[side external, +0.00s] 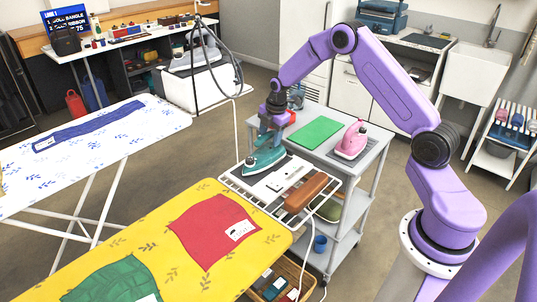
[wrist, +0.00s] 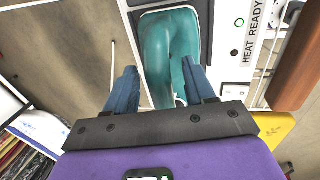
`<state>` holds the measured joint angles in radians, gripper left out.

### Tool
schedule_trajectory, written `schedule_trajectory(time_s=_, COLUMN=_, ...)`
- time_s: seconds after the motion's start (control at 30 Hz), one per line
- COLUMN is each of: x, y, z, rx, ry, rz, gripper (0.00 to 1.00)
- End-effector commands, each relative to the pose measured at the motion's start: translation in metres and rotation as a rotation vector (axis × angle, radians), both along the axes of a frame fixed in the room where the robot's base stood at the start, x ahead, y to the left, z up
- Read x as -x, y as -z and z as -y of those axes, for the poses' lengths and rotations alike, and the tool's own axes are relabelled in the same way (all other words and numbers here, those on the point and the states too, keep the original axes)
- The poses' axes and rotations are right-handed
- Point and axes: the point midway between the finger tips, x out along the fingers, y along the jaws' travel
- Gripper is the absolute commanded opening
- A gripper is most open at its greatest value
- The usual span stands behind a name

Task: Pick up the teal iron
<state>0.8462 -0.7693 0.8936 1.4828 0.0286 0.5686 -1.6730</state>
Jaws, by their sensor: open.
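The teal iron (side external: 264,160) rests on the left end of the white wire rack (side external: 229,184), at the end of the yellow ironing board. My gripper (side external: 268,132) is right above it, pointing down, close to its handle. In the wrist view the teal iron (wrist: 168,45) lies ahead of my gripper (wrist: 159,70). The two blue fingers are spread apart, with part of the iron's teal body showing between them. I cannot tell whether either finger touches it.
A white panel marked "HEAT READY" (wrist: 238,50) and a brown block (side external: 306,191) sit right of the iron. A pink iron (side external: 352,140) and green sheet (side external: 314,132) are on the grey cart behind. A red cloth (side external: 213,230) lies on the yellow board.

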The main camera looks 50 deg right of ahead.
Motion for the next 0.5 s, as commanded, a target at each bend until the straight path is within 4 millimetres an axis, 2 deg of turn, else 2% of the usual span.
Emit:
schedule_trajectory(time_s=0.03, x=0.0001, y=-0.0001, z=0.0, rx=0.0, ry=0.0, rz=0.0, gripper=0.48)
schedule_trajectory(time_s=0.17, x=0.0002, y=-0.0001, z=0.0001, rx=0.0, ry=0.0, rz=-0.001, gripper=0.05)
schedule_trajectory(time_s=0.2, x=0.0002, y=-0.0002, z=0.0, rx=0.0, ry=0.0, rz=-0.001, gripper=0.0)
schedule_trajectory(time_s=0.5, x=-0.0007, y=-0.0031, z=0.0001, rx=0.0, ry=0.0, rz=0.003, gripper=0.0)
